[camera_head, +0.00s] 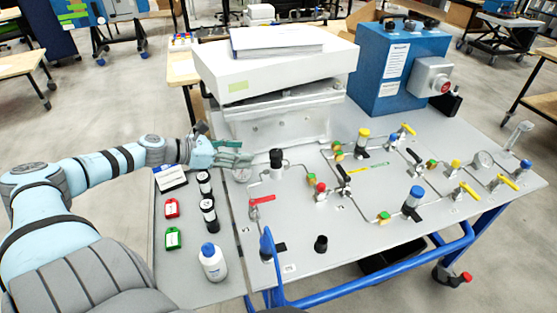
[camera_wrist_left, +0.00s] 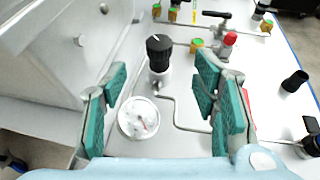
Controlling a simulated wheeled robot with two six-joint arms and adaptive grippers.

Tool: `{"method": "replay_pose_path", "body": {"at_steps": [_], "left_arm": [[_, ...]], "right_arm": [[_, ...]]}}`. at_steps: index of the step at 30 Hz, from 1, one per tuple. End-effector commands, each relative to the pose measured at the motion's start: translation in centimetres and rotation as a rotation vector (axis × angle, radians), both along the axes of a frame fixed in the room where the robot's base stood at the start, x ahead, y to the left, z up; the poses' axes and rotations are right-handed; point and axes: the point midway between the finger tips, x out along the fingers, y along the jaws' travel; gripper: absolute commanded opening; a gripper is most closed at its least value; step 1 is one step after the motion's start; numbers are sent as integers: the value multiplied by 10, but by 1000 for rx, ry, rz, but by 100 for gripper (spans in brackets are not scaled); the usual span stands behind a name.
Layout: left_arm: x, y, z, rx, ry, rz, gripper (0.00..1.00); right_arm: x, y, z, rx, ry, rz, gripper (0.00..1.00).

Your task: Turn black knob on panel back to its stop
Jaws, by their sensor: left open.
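The black knob (camera_head: 276,155) stands upright on a silver body on the panel (camera_head: 345,225), in front of the white housing. The same knob (camera_wrist_left: 160,46) shows in the left wrist view with a white line on its top. My left gripper (camera_head: 240,153) is open, with green finger pads, just left of the knob. In the left wrist view the knob is beyond the fingertips and between them in the picture; neither finger touches it. A round gauge (camera_wrist_left: 138,118) lies below and between the fingers in that view. My right gripper is not in view.
The white housing (camera_head: 275,75) rises close behind my left gripper. A red-handled valve (camera_head: 262,200), thin pipes and several other valves are on the panel. Black-and-white bottles (camera_head: 208,215) and a blue-capped bottle (camera_head: 212,262) stand on the left side.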

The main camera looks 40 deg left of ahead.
Motion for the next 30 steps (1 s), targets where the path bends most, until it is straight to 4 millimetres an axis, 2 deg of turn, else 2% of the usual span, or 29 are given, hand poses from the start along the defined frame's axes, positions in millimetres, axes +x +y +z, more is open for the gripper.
{"method": "replay_pose_path", "body": {"at_steps": [1,7,10,15,18,22,30], "left_arm": [[5,-3,-16,3,-1,-2,54],[34,-15,-28,-1,-11,1,54],[51,-24,-25,-12,-19,-1,54],[85,-40,-37,-14,-7,1,54],[98,-45,-45,-9,-5,4,54],[106,-49,-49,-6,-2,1,54],[107,-49,-50,-3,-1,1,53]], "right_arm": [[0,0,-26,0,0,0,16],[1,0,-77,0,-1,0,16],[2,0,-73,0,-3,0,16],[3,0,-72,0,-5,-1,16],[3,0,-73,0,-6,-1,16],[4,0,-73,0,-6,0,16],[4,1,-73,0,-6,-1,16]]}}
